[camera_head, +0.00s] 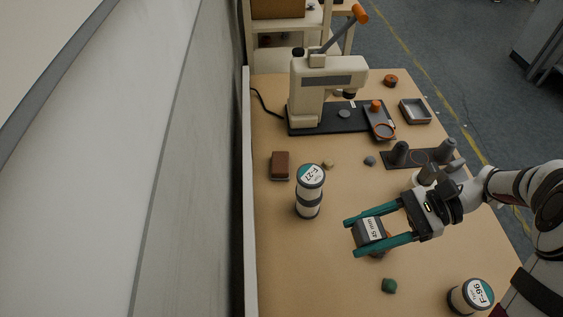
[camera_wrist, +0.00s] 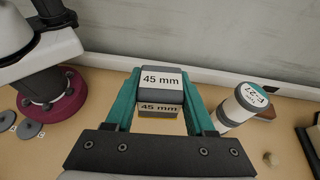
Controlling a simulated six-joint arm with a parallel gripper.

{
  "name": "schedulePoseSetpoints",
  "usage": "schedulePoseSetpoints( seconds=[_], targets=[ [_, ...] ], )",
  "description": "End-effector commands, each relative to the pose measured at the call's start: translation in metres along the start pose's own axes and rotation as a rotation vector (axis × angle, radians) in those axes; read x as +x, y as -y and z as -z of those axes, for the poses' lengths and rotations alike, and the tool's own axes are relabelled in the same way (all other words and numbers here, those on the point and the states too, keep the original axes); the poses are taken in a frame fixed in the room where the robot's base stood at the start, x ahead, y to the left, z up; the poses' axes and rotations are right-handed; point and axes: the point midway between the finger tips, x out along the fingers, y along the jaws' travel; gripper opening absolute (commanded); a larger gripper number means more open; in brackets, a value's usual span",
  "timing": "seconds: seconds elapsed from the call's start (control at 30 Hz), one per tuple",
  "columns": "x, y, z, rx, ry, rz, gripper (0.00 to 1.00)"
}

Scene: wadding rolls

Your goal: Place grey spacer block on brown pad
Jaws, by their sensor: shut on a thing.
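The grey spacer block (camera_head: 369,230) has white "45 mm" labels. My gripper (camera_head: 349,238) has long teal fingers shut on its sides. In the wrist view the block (camera_wrist: 160,92) sits between the fingertips, label face toward the camera. I cannot tell how far it is above the table. A brown, block-like pad (camera_head: 280,161) with a darker lower edge lies on the table, up and left of my gripper and apart from it. In the wrist view a brown piece (camera_wrist: 269,112) shows partly behind the F-27 roll.
The white F-27 roll (camera_head: 309,192) stands upright between the held block and the brown pad. A F-96 roll (camera_head: 470,296) and a green piece (camera_head: 389,286) are nearer the front. A beige press (camera_head: 325,88) stands at the back. Small stones (camera_head: 370,161) lie mid-table.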

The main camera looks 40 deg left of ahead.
Motion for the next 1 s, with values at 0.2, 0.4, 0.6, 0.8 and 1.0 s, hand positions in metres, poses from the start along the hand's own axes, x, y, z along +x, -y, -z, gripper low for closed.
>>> schedulePoseSetpoints(
  seconds=[0.2,0.4,0.6,0.8,1.0],
  targets=[
    [0.004,0.046,0.010,0.037,0.000,0.090,0.00],
    [0.007,0.116,0.017,0.103,0.000,0.253,0.00],
    [0.004,0.204,0.014,0.200,-0.002,0.490,0.00],
    [-0.002,0.265,0.006,0.282,-0.001,0.680,0.00],
    [-0.007,0.301,-0.002,0.335,0.001,0.807,0.00]
  ],
)
